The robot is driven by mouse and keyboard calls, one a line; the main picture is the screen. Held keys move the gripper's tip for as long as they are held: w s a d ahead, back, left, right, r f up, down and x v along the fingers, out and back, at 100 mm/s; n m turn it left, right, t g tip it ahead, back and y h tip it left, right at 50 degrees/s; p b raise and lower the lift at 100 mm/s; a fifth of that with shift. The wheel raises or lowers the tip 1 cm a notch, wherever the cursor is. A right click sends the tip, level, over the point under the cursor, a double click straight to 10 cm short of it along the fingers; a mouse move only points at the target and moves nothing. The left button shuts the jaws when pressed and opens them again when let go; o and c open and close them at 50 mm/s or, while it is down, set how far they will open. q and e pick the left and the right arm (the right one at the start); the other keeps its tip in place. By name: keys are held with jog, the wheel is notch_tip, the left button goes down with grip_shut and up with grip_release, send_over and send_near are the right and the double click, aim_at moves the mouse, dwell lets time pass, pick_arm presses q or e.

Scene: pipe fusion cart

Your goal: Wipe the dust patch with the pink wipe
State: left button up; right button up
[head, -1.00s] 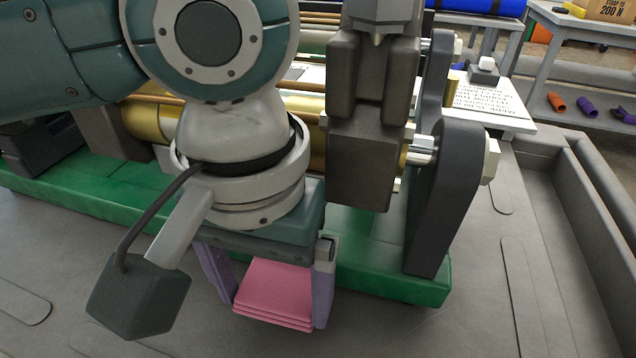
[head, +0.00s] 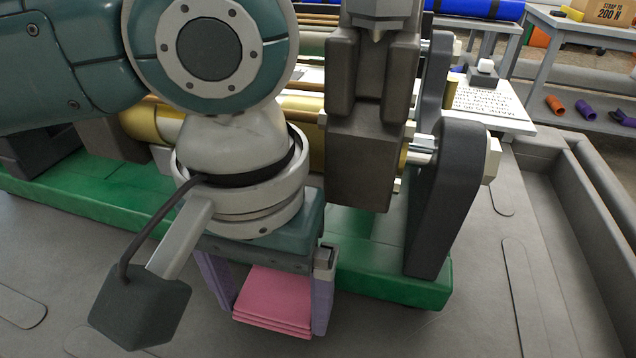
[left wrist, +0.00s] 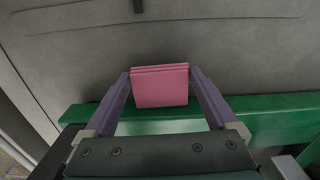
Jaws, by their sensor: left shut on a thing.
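The pink wipe (head: 274,302) is a folded, layered pad between the two purple fingers of my left gripper (head: 268,300). The gripper points down at the front edge of the green base, and is shut on the wipe. In the left wrist view the pink wipe (left wrist: 160,86) sits between the fingertips of my left gripper (left wrist: 160,92), with the grey surface beyond it. I cannot tell whether the wipe touches anything below. The dust patch is not seen; my left arm hides part of the scene. My right gripper is not in view.
A green base (head: 385,277) carries the pipe machine, with a dark upright clamp plate (head: 443,200) close right of my gripper. A yellow pipe (head: 308,131) lies behind my arm. The grey cart top (head: 470,320) is clear at front right, with a raised rim (head: 590,220).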

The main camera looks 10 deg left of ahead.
pick_arm(q)
jog(key=shift+f, duration=0.75)
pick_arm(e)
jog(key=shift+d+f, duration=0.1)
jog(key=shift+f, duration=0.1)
